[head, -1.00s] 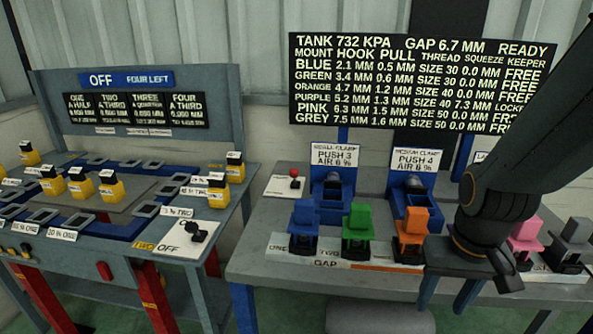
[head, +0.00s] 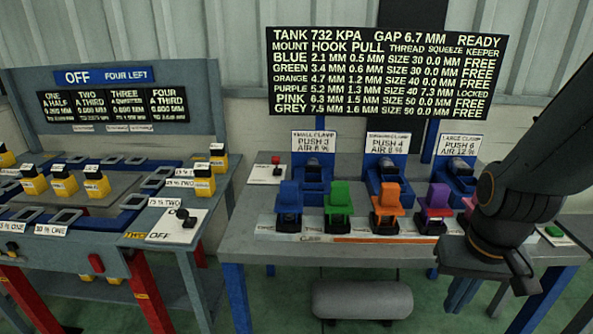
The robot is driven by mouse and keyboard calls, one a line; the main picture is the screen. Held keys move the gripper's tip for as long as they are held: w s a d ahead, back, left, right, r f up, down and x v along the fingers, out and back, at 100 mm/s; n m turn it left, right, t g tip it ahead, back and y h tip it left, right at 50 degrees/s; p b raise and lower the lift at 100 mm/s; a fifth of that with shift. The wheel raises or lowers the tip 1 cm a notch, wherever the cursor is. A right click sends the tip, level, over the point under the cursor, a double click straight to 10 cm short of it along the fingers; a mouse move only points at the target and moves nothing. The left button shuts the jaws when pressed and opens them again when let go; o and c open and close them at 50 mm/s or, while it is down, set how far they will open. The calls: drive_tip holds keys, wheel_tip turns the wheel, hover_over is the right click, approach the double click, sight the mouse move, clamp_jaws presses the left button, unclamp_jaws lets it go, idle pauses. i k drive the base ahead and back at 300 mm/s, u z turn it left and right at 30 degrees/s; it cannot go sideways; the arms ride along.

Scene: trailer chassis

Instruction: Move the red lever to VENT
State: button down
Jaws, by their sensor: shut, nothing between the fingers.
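A small red knob (head: 276,160) stands on a white plate (head: 263,176) at the back left of the right-hand bench (head: 380,255). It is the likeliest red lever in view; its plate lettering, including any VENT mark, is too small to read. My gripper (head: 526,284) is at the lower right, in front of the bench's right part and well away from the red knob. It is dark and shut, and its fingers are hard to make out. My arm hides part of the bench's right side.
Blue, green, orange and purple clamp blocks (head: 339,200) stand in a row along the bench. Clamp stations (head: 312,180) stand behind them. A display board (head: 378,72) reads tank 732 kPa. A grey tank (head: 362,299) lies below. A green button (head: 554,231) is at the right.

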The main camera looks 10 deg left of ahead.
sight(275, 159)
drive_tip(key=z, duration=0.45)
drive_tip(key=k, duration=1)
drive_tip(key=z, duration=0.1)
drive_tip(key=i, duration=0.35)
drive_tip(key=u, duration=0.85)
drive_tip(key=i, duration=0.5)
drive_tip(key=u, duration=0.15)
